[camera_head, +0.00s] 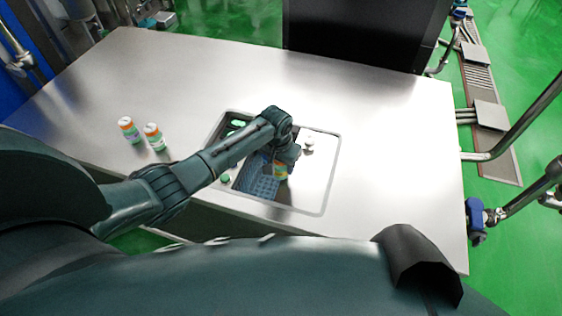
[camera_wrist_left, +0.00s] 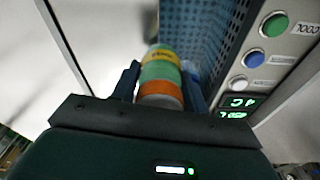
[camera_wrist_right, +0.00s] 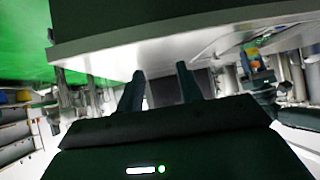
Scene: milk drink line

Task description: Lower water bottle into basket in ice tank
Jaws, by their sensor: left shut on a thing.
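My left gripper (camera_head: 284,160) is shut on a bottle (camera_head: 280,173) with an orange, green and yellow label. In the left wrist view the bottle (camera_wrist_left: 161,78) sits between the two fingers (camera_wrist_left: 161,88). The ice tank (camera_head: 318,211) is a framed opening set into the steel counter. A blue mesh basket (camera_head: 257,184) shows inside it, partly hidden by my arm; the mesh also shows beside the bottle in the left wrist view (camera_wrist_left: 201,30). The bottle is at the basket's right side; its exact height is unclear. My right gripper (camera_wrist_right: 161,88) is open and empty beside the counter.
Two similar bottles (camera_head: 129,130) (camera_head: 154,137) stand on the counter left of the tank. A pale lid with a knob (camera_head: 308,150) covers the tank's right part. A button panel (camera_wrist_left: 263,57) borders the basket. The counter's right side (camera_head: 400,140) is clear.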

